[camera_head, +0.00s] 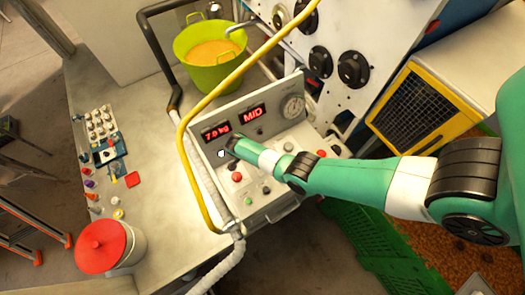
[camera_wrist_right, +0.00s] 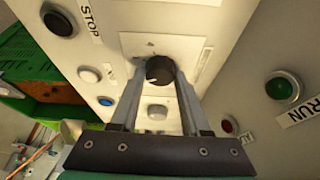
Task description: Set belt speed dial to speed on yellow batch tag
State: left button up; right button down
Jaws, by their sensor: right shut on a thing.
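The control panel (camera_head: 250,150) stands on the bench in the head view, with red displays reading what looks like "7.0 kg" (camera_head: 216,131) and "MID" (camera_head: 252,113). My right gripper (camera_head: 232,147) is at the panel face below these displays. In the right wrist view, my right gripper (camera_wrist_right: 158,78) is shut on a round black dial (camera_wrist_right: 159,69), one finger on each side. The dial's markings are too small to read. In the head view the dial is hidden by the gripper. I cannot make out a yellow batch tag. My left gripper is out of view.
Near the dial are a black STOP button (camera_wrist_right: 58,22) and a green RUN button (camera_wrist_right: 281,87). A yellow pipe (camera_head: 203,105) passes in front of the panel. A red-lidded bucket (camera_head: 104,245) and green bucket (camera_head: 209,42) stand on the bench.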

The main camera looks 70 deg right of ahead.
jog(key=shift+f+m+g+y+b, duration=0.15)
jog(key=shift+m+y+b, duration=0.2)
jog(key=shift+m, duration=0.45)
jog(key=shift+r+m+g+y+b, duration=0.15)
jog(key=shift+m+y+b, duration=0.2)
jog(key=shift+m, duration=0.45)
jog(key=shift+c, duration=1.9)
grip_release()
jog(key=shift+w, duration=0.1)
jog(key=p+v, duration=0.3)
jog(key=v, duration=0.8)
jog(key=shift+w+r, duration=0.15)
jog(key=shift+a, duration=0.1)
